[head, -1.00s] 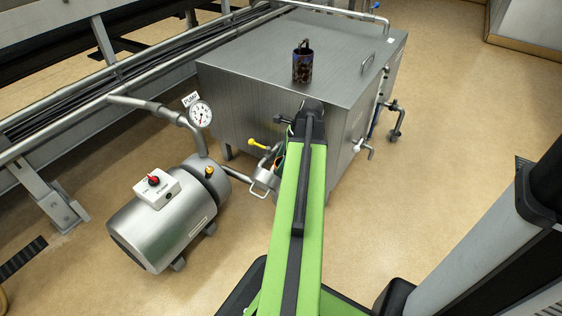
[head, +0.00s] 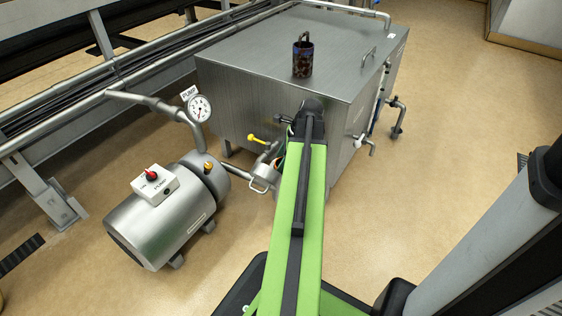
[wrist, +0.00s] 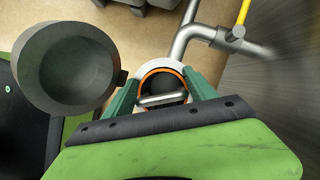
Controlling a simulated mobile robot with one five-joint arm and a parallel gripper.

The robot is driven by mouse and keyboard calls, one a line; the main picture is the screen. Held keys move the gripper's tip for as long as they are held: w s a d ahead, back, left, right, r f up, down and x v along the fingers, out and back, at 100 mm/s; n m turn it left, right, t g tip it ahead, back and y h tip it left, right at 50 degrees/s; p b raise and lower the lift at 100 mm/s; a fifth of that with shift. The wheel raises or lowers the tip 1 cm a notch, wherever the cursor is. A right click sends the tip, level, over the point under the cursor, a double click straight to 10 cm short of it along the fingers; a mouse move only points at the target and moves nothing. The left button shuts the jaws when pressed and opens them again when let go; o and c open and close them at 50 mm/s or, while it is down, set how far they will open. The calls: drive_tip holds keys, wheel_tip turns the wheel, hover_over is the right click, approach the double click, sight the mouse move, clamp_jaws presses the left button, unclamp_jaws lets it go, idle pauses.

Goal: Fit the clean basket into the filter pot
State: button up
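My gripper (wrist: 161,76) has its two green fingers at the ends of a light handle bar (wrist: 163,98). It appears shut on this handle, which I take to be the clean basket's. Behind the bar are a dark round interior and an orange ring. A pale round rim, apparently of the filter pot (wrist: 148,67), surrounds them; how deep the basket sits is unclear. In the head view the pot (head: 265,178) shows partly beside the pump pipe, and my arm hides my gripper. A dark, blotched basket (head: 302,62) with a handle stands upright on the steel tank.
A hollow round grey part (wrist: 68,65) lies left of my fingers. The steel tank (head: 250,105) stands beyond my arm. The pump (head: 165,225) and gauge (head: 199,107) are at the left. A yellow-handled valve (head: 257,141) is near the pot. Floor is clear at right.

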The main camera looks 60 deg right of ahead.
drive_tip(key=o, duration=0.4)
drive_tip(key=shift+o, duration=0.2)
drive_tip(key=p+v, duration=1.6)
drive_tip(key=v, duration=0.1)
drive_tip(key=shift+r, duration=0.2)
